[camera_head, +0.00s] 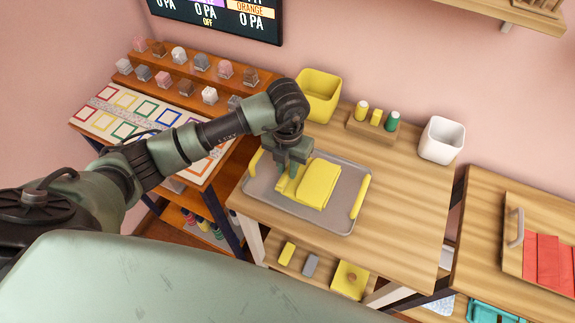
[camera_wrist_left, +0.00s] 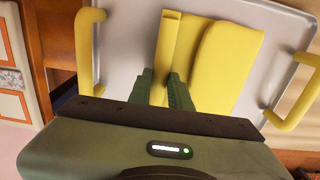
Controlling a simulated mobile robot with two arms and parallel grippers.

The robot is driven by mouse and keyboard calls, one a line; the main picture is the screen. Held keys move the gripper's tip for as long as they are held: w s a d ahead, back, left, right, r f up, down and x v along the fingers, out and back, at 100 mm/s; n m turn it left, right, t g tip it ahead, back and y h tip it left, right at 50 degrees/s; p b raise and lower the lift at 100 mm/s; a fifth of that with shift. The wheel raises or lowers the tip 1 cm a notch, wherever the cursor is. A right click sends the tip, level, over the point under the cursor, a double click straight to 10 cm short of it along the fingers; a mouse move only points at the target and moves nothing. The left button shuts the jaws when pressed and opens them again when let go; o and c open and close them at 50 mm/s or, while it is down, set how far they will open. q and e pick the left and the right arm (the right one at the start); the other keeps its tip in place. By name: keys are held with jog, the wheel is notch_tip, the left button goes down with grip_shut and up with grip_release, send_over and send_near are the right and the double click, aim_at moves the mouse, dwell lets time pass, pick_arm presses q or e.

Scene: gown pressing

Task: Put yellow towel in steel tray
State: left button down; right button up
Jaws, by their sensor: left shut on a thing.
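The yellow towel (camera_head: 319,184) is folded and lies over the steel tray (camera_head: 349,200), a grey tray with yellow handles on the wooden table. My left gripper (camera_head: 289,178) points down over the towel's left part and is shut on it. In the left wrist view, the two green fingers (camera_wrist_left: 164,92) sit on either side of a narrow fold of the towel (camera_wrist_left: 215,60). The tray (camera_wrist_left: 125,50) shows around and beneath the towel. I cannot tell whether the towel fully rests on the tray floor. My right gripper is not in view.
A yellow bin (camera_head: 319,95), a wooden holder with small bottles (camera_head: 372,130) and a white bin (camera_head: 441,140) stand behind the tray. A rack of cubes (camera_head: 190,70) is at the left. The table's right part (camera_head: 410,215) is clear.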

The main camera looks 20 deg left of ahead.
pick_arm(q)
jog(key=c, duration=1.3)
grip_release()
jog(key=shift+f, duration=0.1)
jog(key=shift+r, duration=0.2)
jog(key=shift+w+r, duration=0.1)
jog(key=shift+r, duration=0.15)
notch_tip(320, 180, up, 12)
jog(key=b, duration=0.2)
jog(key=shift+f, duration=0.25)
jog(key=shift+f, duration=0.1)
